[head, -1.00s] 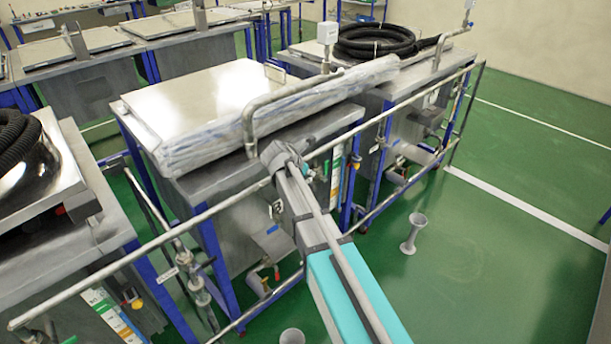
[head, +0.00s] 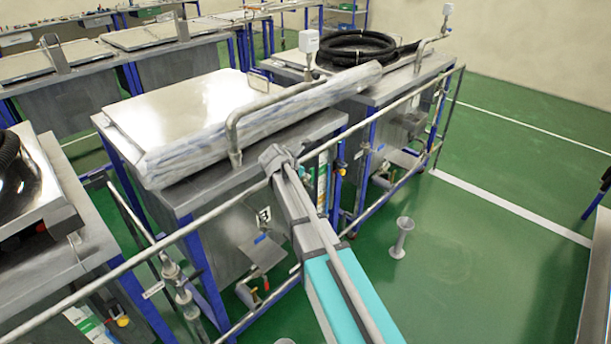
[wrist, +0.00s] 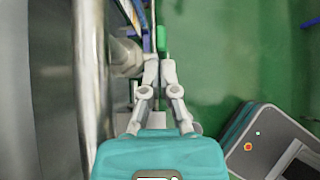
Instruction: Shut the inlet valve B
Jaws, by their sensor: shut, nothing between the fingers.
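A small valve with a blue handle (head: 261,238) shows in the head view on the front of the middle steel tank (head: 225,240), below a small lettered plate (head: 265,215). I cannot read its letter surely, so I cannot tell whether this is inlet valve B. A lower valve with a red-orange part (head: 265,284) sits under it. My gripper (wrist: 160,72) shows in the wrist view with its grey fingertips together and nothing between them. A green piece (wrist: 162,38) shows just beyond the tips; contact cannot be told.
A long grey rail (head: 225,205) runs across the tank fronts. A thick pipe (wrist: 90,75) stands left of my gripper in the wrist view. A grey funnel-shaped piece (head: 401,238) stands on the open green floor to the right. Another tank (head: 60,215) stands left.

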